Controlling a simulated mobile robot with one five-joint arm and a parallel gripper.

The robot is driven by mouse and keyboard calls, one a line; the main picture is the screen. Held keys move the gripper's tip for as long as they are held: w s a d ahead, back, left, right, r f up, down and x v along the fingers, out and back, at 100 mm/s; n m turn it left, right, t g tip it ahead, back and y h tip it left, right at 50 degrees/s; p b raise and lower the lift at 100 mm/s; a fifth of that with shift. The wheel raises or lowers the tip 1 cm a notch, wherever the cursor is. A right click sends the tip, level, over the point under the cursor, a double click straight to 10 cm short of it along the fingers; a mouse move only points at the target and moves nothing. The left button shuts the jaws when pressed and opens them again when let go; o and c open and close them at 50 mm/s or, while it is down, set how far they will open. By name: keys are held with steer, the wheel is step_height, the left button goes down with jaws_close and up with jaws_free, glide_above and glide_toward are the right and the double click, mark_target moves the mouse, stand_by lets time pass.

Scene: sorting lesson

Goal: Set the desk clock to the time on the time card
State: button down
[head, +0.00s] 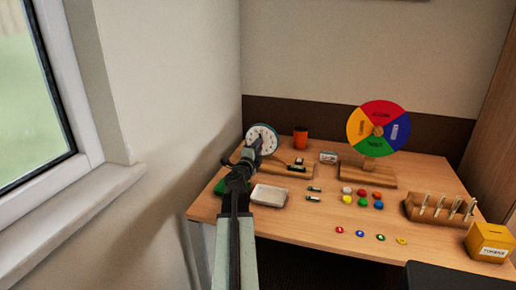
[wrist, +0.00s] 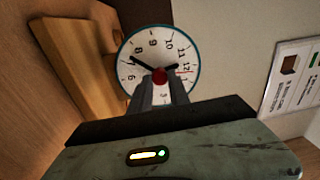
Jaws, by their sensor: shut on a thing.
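The desk clock (head: 262,135) stands at the back left of the desk, with a white dial and teal rim. In the wrist view the dial (wrist: 150,52) appears turned, with 9 near the top and 12 to the right. One black hand points near 7, and another points near 11 to 12. My gripper (head: 257,145) is at the dial's front. In the wrist view my gripper (wrist: 160,82) is shut on the red knob (wrist: 159,75) at the dial's centre. A small white card (head: 328,157) stands right of the clock; its print is too small to read.
An orange cup (head: 300,139) and a coloured wheel (head: 378,128) stand along the back. A pale tray (head: 270,196) lies beside my arm. Coloured pieces, a peg rack (head: 438,211) and a yellow box (head: 489,242) are to the right. The wall is close on the left.

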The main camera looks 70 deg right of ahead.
steer(key=shift+n, duration=1.1)
steer(key=c, duration=1.2)
jaws_free()
steer(key=shift+c, duration=0.2)
steer(key=shift+a, duration=0.1)
steer(key=a, duration=0.7)
steer(key=shift+s+a+f+b, duration=0.15)
steer(key=shift+a+f+b, duration=0.15)
steer(key=shift+f+b, duration=0.05)
steer(key=shift+r, duration=0.1)
